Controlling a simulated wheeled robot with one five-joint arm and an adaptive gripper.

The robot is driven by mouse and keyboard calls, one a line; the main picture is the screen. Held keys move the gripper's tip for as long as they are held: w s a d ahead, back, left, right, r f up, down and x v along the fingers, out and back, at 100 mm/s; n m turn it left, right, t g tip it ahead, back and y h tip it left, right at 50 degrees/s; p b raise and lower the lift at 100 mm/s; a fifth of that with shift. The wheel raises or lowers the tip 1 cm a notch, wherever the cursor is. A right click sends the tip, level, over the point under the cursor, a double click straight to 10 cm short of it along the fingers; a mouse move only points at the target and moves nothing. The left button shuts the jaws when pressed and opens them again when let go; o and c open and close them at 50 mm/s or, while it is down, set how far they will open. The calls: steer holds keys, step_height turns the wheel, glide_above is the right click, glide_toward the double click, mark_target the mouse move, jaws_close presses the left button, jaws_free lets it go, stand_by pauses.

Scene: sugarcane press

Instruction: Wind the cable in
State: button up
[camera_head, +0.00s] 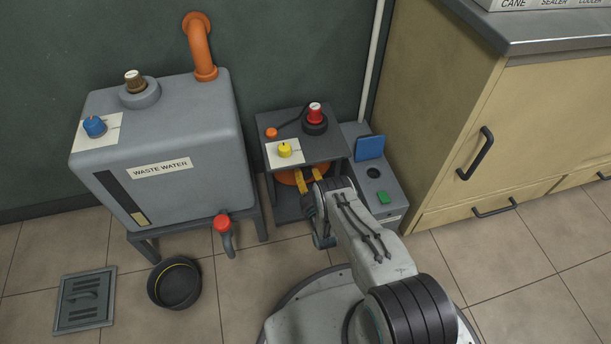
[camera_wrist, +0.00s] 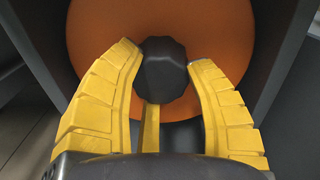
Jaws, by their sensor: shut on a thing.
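An orange cable reel disc (camera_wrist: 215,30) stands inside a grey open-fronted housing (camera_head: 290,205). The disc's edge shows in the head view (camera_head: 288,178), mostly hidden by my arm. A black faceted knob (camera_wrist: 165,72) sits on the front of the disc. My gripper (camera_wrist: 162,80) has its two yellow fingers on either side of this knob and is shut on it. The gripper also shows in the head view (camera_head: 308,180), at the housing's opening. A black cable (camera_head: 291,123) lies on top of the housing, between an orange button and a black socket with a red plug (camera_head: 315,114).
A waste water tank (camera_head: 165,150) with a red-handled tap stands left of the housing. A black bowl (camera_head: 174,285) and a floor grate (camera_head: 83,300) lie in front. A grey box with a green button (camera_head: 383,197) and a cabinet (camera_head: 470,120) stand right.

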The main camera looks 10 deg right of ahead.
steer(key=shift+s+d+f, duration=0.15)
steer(key=shift+d+f, duration=0.1)
steer(key=shift+f, duration=0.1)
steer(key=o, duration=1)
steer(key=shift+o, duration=1.3)
steer(key=shift+a+r, duration=0.1)
